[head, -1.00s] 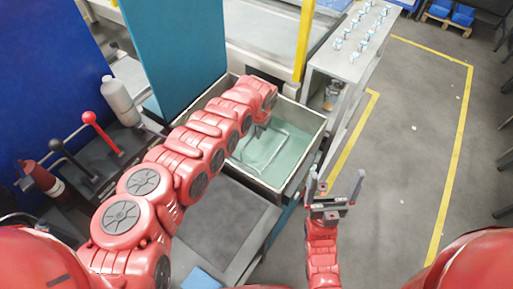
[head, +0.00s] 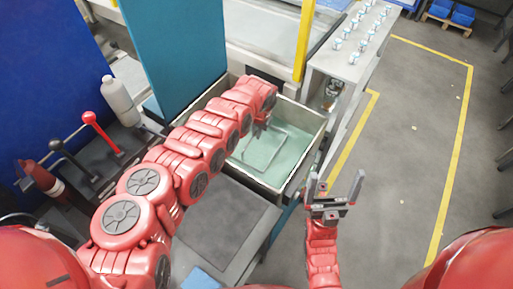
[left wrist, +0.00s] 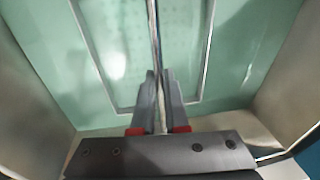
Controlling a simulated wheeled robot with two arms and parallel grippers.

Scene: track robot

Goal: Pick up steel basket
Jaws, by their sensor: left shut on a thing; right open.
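The steel basket shows as a thin metal wire outline (head: 285,134) in the tank of green liquid (head: 322,128). Most of it is hard to make out under the liquid and behind my left arm. In the left wrist view its rectangular frame (left wrist: 91,50) shows below the fingers, with a thin upright bar (left wrist: 154,35) between them. My left gripper (head: 262,127) is inside the tank, its fingertips (left wrist: 160,82) shut on that bar. My right gripper (head: 337,188) is open and empty, outside the tank at its right.
Tank walls (left wrist: 35,85) surround the left gripper. A teal panel (head: 172,50) and yellow post (head: 304,40) stand behind. A grey shelf (head: 352,66) with several small cans is at the right. Levers (head: 89,118) and a bottle (head: 118,100) are at the left. Floor at right is clear.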

